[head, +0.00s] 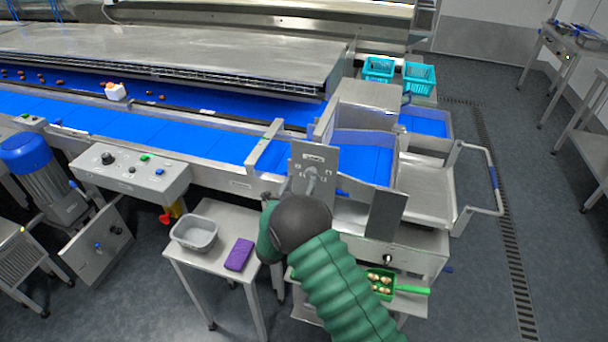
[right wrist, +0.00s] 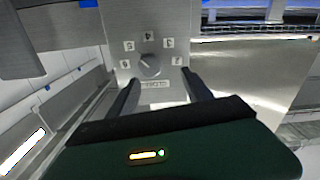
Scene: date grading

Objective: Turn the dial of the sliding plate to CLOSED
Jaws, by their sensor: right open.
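The sliding plate (head: 314,158) is an upright grey metal plate at the end of the blue belt in the head view. It fills the upper middle of the right wrist view (right wrist: 122,22). Its round grey dial (right wrist: 150,66) has a raised grip and numbered labels around it; a longer label (right wrist: 154,85) lies below, its text too small to read surely. I cannot tell which mark the dial points to. My right gripper (right wrist: 161,78) is open in front of the dial, its dark fingers apart on either side below it, holding nothing. My left gripper is not in view.
A small table (head: 216,268) with a grey tub (head: 194,233) and purple cloth (head: 239,254) stands left of my right arm. A control box (head: 131,172) is further left. Open floor is at right.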

